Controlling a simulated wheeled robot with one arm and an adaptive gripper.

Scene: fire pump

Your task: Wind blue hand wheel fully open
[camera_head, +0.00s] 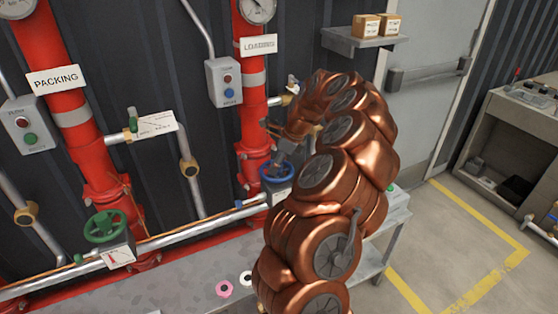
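The blue hand wheel (269,176) sits low on the right red pipe, above the horizontal steel pipe. Only its left and front rim shows; my arm hides part of its right side. My copper-coloured arm rises from the bottom of the view and bends down toward the wheel. My gripper (279,158) is small and dark at the wheel's upper edge. I cannot tell whether its fingers touch the rim or whether they are open or shut.
A green hand wheel (105,226) is on the left red pipe (75,120). A grey switch box (223,81) hangs beside the right red pipe (252,120). Pink (224,289) and white rings lie on the grey ledge.

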